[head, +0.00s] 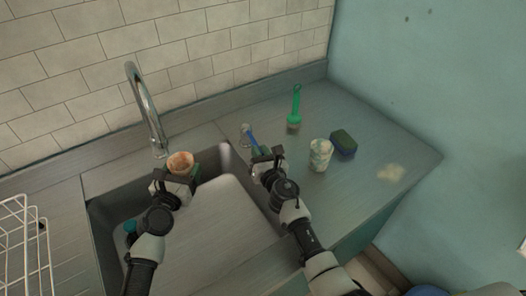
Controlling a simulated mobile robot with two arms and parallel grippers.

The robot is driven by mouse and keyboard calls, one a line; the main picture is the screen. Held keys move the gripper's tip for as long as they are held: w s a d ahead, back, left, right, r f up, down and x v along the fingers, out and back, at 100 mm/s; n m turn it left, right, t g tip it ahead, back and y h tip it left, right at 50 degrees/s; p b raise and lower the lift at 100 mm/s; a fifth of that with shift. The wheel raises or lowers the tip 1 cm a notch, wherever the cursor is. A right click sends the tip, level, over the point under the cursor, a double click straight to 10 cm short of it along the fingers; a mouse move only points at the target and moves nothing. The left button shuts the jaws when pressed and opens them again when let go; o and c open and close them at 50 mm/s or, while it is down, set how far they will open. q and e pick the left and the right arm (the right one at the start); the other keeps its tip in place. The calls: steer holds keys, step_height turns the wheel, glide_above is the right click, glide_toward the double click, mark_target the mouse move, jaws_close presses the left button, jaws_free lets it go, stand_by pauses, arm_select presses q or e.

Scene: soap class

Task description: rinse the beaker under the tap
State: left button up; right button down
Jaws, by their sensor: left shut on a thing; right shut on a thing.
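The beaker (181,161), with an orange-brown inside, is in my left gripper (176,176) over the sink. Its mouth faces up, just right of and below the spout of the curved metal tap (143,97). I see no clear stream of water. My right gripper (266,160) is over the sink's right edge, beside a blue handle (252,141). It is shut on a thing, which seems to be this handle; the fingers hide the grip. A pale blurred shape shows left of this gripper, and I cannot tell what it is.
The sink (98,222) lies below my arms. On the right counter stand a green brush (295,104), a pale mottled cup (320,154) and a blue-green sponge (343,142). A yellowish patch (391,172) lies further right. A white wire rack (22,235) is at the left.

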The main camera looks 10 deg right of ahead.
steer(key=c, duration=1.1)
jaws_free()
steer(key=shift+s+d+r, duration=0.15)
steer(key=shift+s+d, duration=0.05)
steer(key=shift+s, duration=0.15)
steer(key=s, duration=0.3)
steer(key=s+d, duration=0.1)
steer(key=s, duration=0.3)
steer(key=s+d, duration=0.1)
steer(key=s, duration=0.3)
